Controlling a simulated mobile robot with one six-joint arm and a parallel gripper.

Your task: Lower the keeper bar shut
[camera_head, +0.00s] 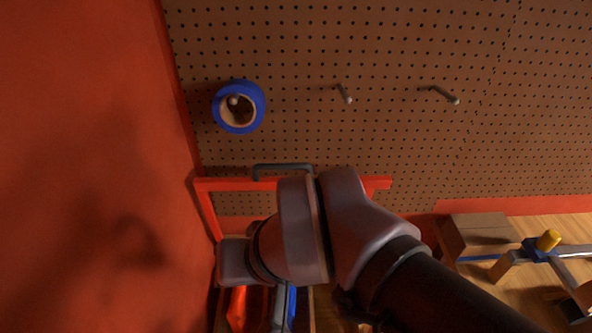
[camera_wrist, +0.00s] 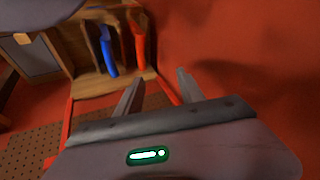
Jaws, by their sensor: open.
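The keeper bar (camera_head: 235,184) appears to be the red bar running across in front of the pegboard in the head view. A dark grey handle (camera_head: 283,167) stands up from it. Its left side arm slopes down towards the tool rack, so it looks raised. My arm hides part of the bar and what lies below it. My gripper (camera_wrist: 158,92) is open and empty in the wrist view, its fingers apart and facing the wooden tool rack (camera_wrist: 88,84). Red strips show near the fingers, but I cannot tell if they belong to the bar.
Blue-handled (camera_wrist: 107,52) and orange-handled (camera_wrist: 137,42) tools stand in the rack. A blue tape roll (camera_head: 247,119) hangs on the pegboard (camera_head: 400,50). A red wall (camera_head: 80,150) rises at the left. A wooden block (camera_head: 480,232) and a clamp (camera_head: 548,241) sit at the right.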

